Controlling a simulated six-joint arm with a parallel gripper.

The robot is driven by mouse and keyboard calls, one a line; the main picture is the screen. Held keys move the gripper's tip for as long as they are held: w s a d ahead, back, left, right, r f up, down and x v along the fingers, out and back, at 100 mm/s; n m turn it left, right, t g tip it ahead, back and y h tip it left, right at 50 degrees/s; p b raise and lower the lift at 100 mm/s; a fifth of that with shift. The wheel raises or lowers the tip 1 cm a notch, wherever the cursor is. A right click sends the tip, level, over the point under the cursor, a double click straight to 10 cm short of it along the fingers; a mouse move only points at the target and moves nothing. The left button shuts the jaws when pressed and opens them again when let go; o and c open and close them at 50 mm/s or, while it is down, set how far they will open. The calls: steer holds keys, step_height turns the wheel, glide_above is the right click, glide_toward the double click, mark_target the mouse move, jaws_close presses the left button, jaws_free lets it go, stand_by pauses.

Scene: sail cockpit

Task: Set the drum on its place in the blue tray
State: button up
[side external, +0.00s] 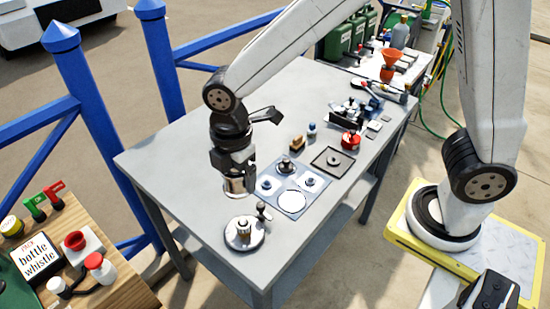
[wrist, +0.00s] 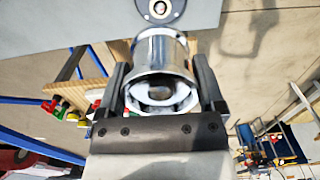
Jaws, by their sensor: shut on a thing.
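My gripper (side external: 233,170) is shut on the drum (side external: 239,184), a shiny silver cylinder, and holds it above the table. In the wrist view the drum (wrist: 160,52) sits between the two fingers, with its open ringed end facing the camera. The blue tray (side external: 268,197) lies flat on the table to the right of the drum and below it. It has several places; the front one is an empty white disc (side external: 291,202), and dark-topped parts stand on others. The drum is apart from the tray.
A round silver base (side external: 244,233) with small upright parts stands on the table below the drum. A small metal piece (side external: 263,212) stands between it and the tray. A dark square tray (side external: 333,160), a red can (side external: 350,140) and a brown block (side external: 297,142) are farther back. The table's left side is clear.

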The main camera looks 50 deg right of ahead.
steer(key=s+d+f+m, duration=0.1)
steer(key=d+f+m, duration=0.1)
steer(key=d+f, duration=0.3)
steer(key=s+d+f+m, duration=0.1)
steer(key=d+f, duration=0.3)
steer(key=d, duration=0.5)
steer(key=shift+s+d+f+m, duration=0.35)
steer(key=shift+d+m, duration=0.05)
steer(key=shift+m, duration=0.4)
steer(key=shift+f, duration=0.2)
glide_above(292, 201)
steer(key=shift+f, duration=2.7)
steer(key=shift+f, duration=0.55)
steer(key=o, duration=1.2)
steer(key=shift+r, duration=0.15)
steer(key=shift+r, duration=5.35)
